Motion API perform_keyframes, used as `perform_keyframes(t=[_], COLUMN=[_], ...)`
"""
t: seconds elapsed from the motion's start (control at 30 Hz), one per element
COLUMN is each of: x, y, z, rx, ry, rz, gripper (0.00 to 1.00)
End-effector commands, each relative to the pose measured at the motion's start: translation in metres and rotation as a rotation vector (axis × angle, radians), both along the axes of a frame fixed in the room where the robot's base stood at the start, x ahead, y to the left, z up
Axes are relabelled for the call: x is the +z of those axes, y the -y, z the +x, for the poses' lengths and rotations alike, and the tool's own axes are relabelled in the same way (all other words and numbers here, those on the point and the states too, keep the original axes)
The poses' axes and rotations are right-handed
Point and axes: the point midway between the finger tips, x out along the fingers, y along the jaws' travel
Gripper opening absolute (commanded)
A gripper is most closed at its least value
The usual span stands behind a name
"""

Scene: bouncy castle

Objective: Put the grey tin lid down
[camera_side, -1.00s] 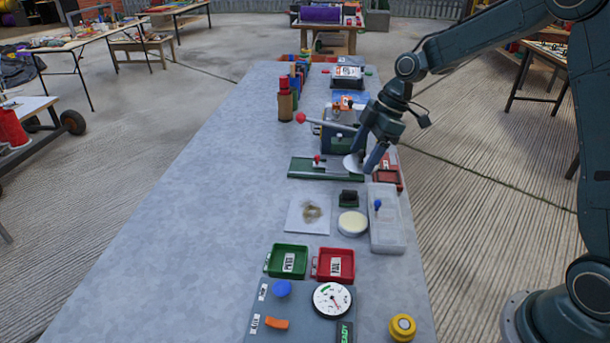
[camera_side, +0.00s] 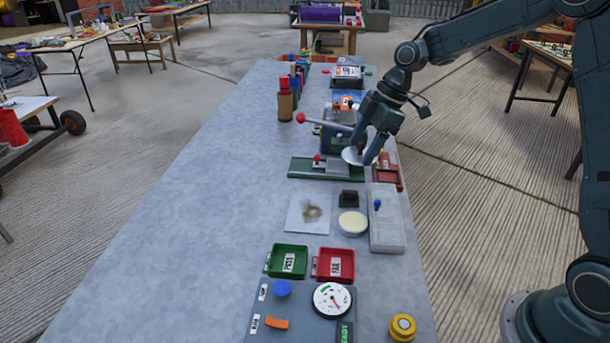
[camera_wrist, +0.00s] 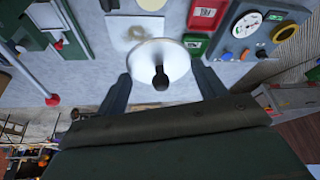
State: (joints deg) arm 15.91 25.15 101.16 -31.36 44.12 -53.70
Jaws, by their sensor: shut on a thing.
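The grey tin lid (camera_side: 352,155) is a pale round disc, held tilted in my gripper (camera_side: 366,157) above the table, close to the green-based press. In the wrist view the lid (camera_wrist: 161,50) shows its face with a dark knob (camera_wrist: 160,80). My gripper's fingers are spread to either side of it, shut on the lid; their exact contact is hard to see. A round open tin (camera_side: 352,222) with pale cream contents stands on the table, nearer the side camera than the lid. Its edge shows at the top of the wrist view (camera_wrist: 151,4).
A white sheet with a brownish smear (camera_side: 308,215) lies left of the tin. A dark block (camera_side: 348,198) and a clear box (camera_side: 386,235) are close by. Green (camera_side: 288,261) and red (camera_side: 334,265) trays sit nearer. The press lever (camera_side: 318,121) sticks out left. The table's left side is clear.

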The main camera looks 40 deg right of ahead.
Motion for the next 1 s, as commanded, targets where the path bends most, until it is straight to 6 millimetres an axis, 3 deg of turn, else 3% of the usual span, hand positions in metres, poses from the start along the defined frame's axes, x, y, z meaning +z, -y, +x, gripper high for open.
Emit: perform_keyframes(t=[0.17,0.37,0.7,0.9,1.0], x=[-0.001,-0.004,-0.013,-0.018,-0.019], y=[-0.014,-0.049,-0.143,-0.19,-0.205], z=[0.015,0.045,0.098,0.113,0.117], rx=[0.013,0.035,0.077,0.092,0.097], ry=[0.0,-0.002,0.0,0.0,0.001], rz=[-0.002,-0.005,-0.006,-0.003,-0.003], gripper=[0.48,0.48,0.48,0.48,0.48])
